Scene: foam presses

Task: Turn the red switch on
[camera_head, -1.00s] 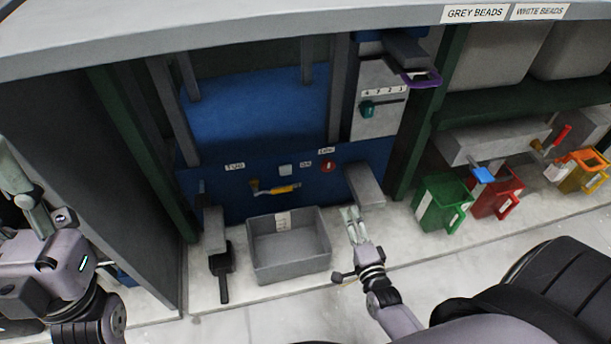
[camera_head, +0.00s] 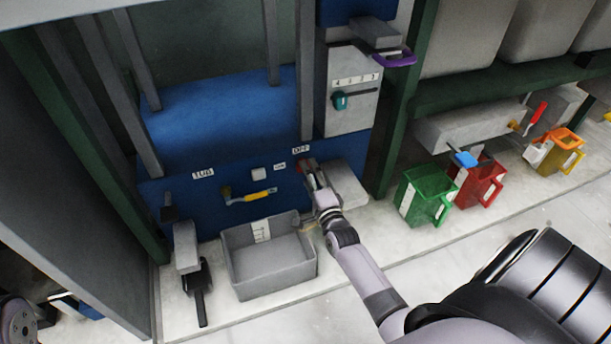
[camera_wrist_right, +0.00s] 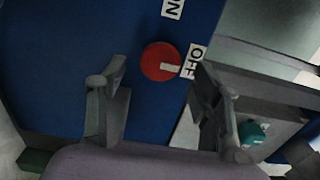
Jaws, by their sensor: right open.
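The red switch is a round red knob with a white mark, on the blue panel. In the right wrist view the red switch (camera_wrist_right: 160,62) lies ahead, between and beyond the fingertips of my right gripper (camera_wrist_right: 158,85). Its white mark points toward the OFF label (camera_wrist_right: 194,62); part of another label (camera_wrist_right: 173,8) shows above. In the head view my right gripper (camera_head: 313,178) is at the panel and covers most of the switch. It is open and apart from the switch, as far as I can see. My left gripper is not in view.
A grey tub (camera_head: 268,262) stands below. A grey block (camera_head: 347,185) is close to the right gripper. Green (camera_head: 425,195) and red (camera_head: 480,183) jugs stand further right.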

